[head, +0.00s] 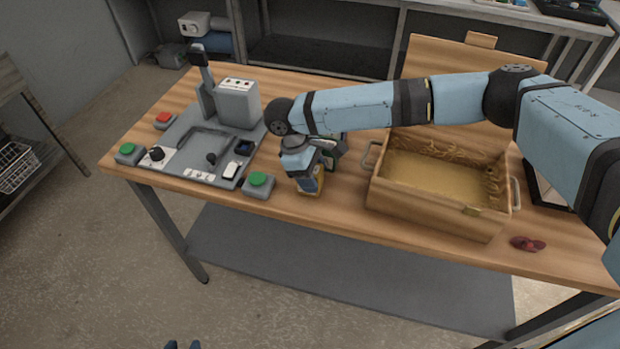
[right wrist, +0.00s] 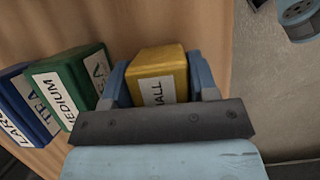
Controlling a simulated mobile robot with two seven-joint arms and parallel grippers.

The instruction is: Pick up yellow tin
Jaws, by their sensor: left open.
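The yellow tin (right wrist: 158,75) stands on the wooden table with a white label, partly readable as "ALL". In the head view the yellow tin (head: 318,187) shows low under my right gripper, mostly covered by it. My right gripper (head: 308,180) points down at the tin. In the right wrist view its blue fingers (right wrist: 160,82) lie close against both sides of the tin, with no clear gap. My left gripper (head: 181,345) shows only its fingertips at the bottom edge, open and away from the table.
A green tin (right wrist: 80,85) labelled "MEDIUM" and a blue tin (right wrist: 28,105) stand left of the yellow one. A grey station (head: 190,165) and a green button (head: 258,181) are to the left.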

